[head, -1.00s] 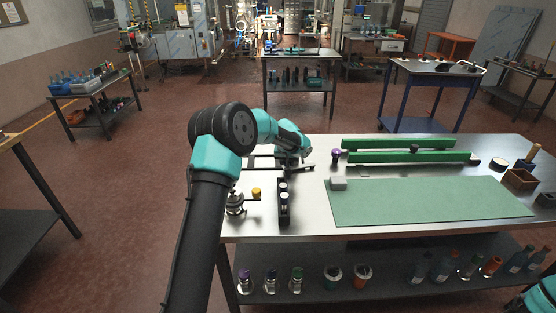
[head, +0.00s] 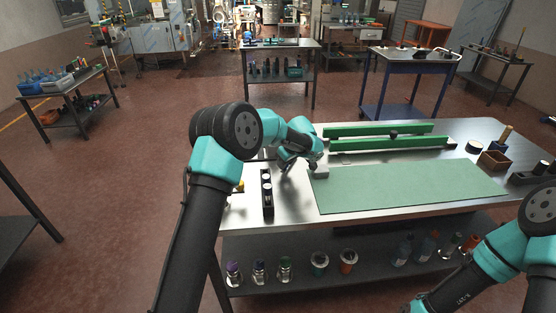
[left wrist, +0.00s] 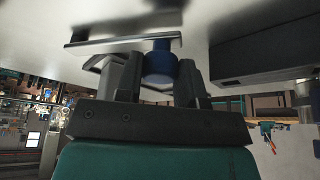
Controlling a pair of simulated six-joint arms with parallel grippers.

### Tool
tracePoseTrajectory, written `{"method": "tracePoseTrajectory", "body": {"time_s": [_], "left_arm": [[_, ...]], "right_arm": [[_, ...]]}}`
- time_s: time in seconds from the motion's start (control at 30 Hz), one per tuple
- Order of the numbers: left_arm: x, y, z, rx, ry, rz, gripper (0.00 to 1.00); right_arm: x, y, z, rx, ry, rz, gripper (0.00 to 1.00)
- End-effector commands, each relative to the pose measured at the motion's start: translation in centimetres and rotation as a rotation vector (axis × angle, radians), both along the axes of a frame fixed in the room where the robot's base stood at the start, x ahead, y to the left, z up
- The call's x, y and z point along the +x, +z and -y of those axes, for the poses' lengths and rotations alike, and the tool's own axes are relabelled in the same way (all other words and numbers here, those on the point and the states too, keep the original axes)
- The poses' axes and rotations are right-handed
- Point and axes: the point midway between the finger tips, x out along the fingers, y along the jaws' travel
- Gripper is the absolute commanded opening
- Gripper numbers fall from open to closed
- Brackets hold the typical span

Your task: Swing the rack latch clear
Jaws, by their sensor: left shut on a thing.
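My left gripper (head: 312,160) is at the left end of the green rails of the rack (head: 380,130), just above a small grey block (head: 320,172). In the left wrist view its fingers (left wrist: 160,82) are shut on a round blue knob (left wrist: 160,65). A thin metal bar (left wrist: 120,42) lies across the knob's far side; it may be the latch, but I cannot tell how it joins the knob. In the head view the knob is hidden by my gripper. My right arm comes in at the lower right, and its gripper is out of frame.
A green mat (head: 410,187) lies in front of the rails. Several bottles stand on the lower shelf (head: 380,262).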

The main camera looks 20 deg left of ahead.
Motion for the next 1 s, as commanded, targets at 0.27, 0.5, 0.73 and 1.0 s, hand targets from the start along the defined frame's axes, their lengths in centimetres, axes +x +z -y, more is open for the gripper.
{"method": "tracePoseTrajectory", "body": {"time_s": [0.27,0.5,0.73,1.0], "left_arm": [[0.2,-0.1,3.0,0.000,0.259,-0.002,0.00],[0.7,-0.1,4.9,0.000,0.438,-0.001,0.00],[1.1,-0.1,5.8,-0.001,0.533,-0.002,0.00],[1.2,-0.1,6.1,-0.001,0.562,-0.002,0.00]], "right_arm": [[0.0,0.0,0.0,0.000,0.000,0.000,0.43],[0.0,0.0,0.0,0.000,0.000,0.000,0.43],[0.0,0.0,0.0,0.000,0.000,0.000,0.43],[0.0,0.0,0.0,0.000,0.000,0.000,0.43]]}}
